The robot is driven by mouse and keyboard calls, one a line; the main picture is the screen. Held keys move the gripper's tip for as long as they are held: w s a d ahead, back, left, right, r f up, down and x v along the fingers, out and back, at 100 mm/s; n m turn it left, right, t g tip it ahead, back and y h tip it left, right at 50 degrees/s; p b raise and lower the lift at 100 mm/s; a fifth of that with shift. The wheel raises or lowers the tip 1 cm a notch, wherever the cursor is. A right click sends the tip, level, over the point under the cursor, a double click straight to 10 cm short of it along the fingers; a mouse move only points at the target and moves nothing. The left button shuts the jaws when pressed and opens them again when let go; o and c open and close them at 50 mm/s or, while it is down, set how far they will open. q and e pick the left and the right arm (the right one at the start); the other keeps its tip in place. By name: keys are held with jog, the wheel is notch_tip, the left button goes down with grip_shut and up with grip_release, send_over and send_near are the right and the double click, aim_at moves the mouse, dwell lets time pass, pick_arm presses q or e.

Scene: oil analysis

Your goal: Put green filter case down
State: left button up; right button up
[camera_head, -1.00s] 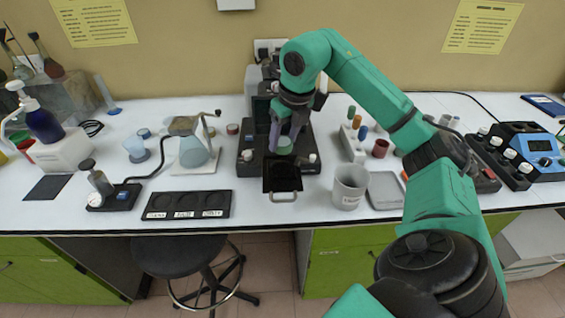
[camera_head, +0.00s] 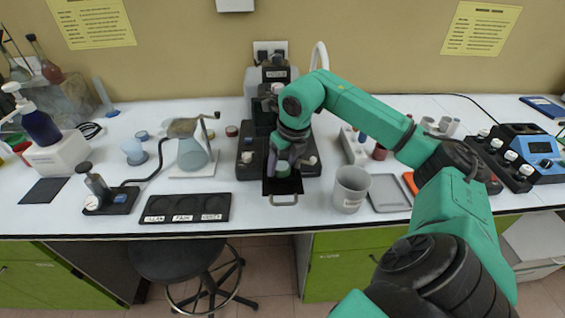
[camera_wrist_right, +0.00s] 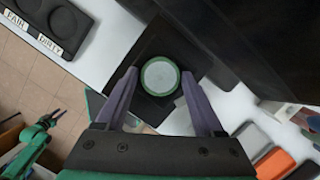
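The green filter case (camera_wrist_right: 160,76) is a small round case with a green rim and pale top. In the wrist view it sits between the two purple-grey fingertips of my right gripper (camera_wrist_right: 160,82), which look closed against its sides. In the head view the case (camera_head: 283,169) shows below the right gripper (camera_head: 283,158), over the black tray (camera_head: 270,187) with a front handle. I cannot tell whether it touches the tray. My left arm shows small at the lower left of the wrist view, with its gripper (camera_wrist_right: 47,121) too small to read.
A grey cup (camera_head: 350,188) and a grey flat tray (camera_head: 388,193) stand right of the black tray. A black three-well holder (camera_head: 187,207) lies to the left. The black machine (camera_head: 250,155) stands directly behind. Bare white table lies between holder and tray.

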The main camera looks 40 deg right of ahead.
aim_at(290, 179)
jog(key=shift+r, duration=0.5)
jog(key=v, duration=1.1)
jog(key=shift+p, duration=0.4)
jog(key=shift+s, duration=0.1)
